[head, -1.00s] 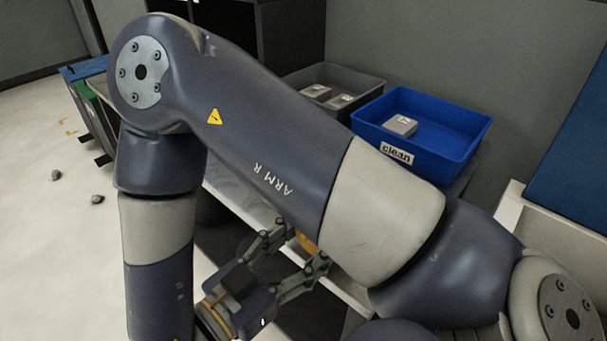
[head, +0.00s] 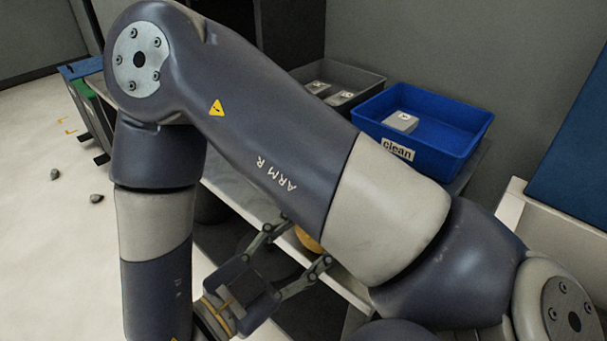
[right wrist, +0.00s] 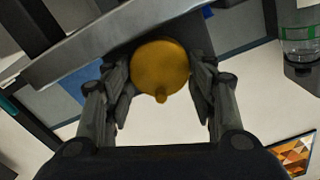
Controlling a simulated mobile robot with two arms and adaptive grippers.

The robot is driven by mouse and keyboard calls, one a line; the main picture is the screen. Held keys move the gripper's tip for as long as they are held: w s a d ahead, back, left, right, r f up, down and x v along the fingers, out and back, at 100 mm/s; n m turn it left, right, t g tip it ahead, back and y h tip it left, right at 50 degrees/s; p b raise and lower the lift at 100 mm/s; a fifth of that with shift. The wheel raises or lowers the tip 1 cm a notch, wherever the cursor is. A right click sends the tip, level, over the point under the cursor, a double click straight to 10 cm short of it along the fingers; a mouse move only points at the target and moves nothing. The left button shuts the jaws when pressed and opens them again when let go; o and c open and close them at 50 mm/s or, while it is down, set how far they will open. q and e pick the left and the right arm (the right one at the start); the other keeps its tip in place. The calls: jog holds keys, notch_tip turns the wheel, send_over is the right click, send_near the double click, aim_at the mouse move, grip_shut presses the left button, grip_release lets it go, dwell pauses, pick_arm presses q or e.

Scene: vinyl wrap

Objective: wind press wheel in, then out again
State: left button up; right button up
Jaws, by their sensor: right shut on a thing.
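The press wheel is a round yellow-orange knob with a small stub on its rim. It shows in the middle of the right wrist view (right wrist: 160,62), and a sliver shows in the head view (head: 307,240), mostly hidden behind my right arm. My right gripper (head: 298,246) is shut on the wheel, one finger at each side. In the right wrist view, its fingers (right wrist: 160,80) flank the wheel and the stub points towards the palm. My left gripper is in neither view.
A blue bin labelled "clean" (head: 465,140) holds a grey block (head: 401,121). A grey bin (head: 365,88) with grey blocks stands beside it. My right arm crosses the head view and covers much of the bench. Small stones (head: 96,198) lie on the floor at left.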

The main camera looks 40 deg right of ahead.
jog(key=o, duration=1)
jog(key=shift+r, duration=5)
jog(key=shift+f, duration=0.1)
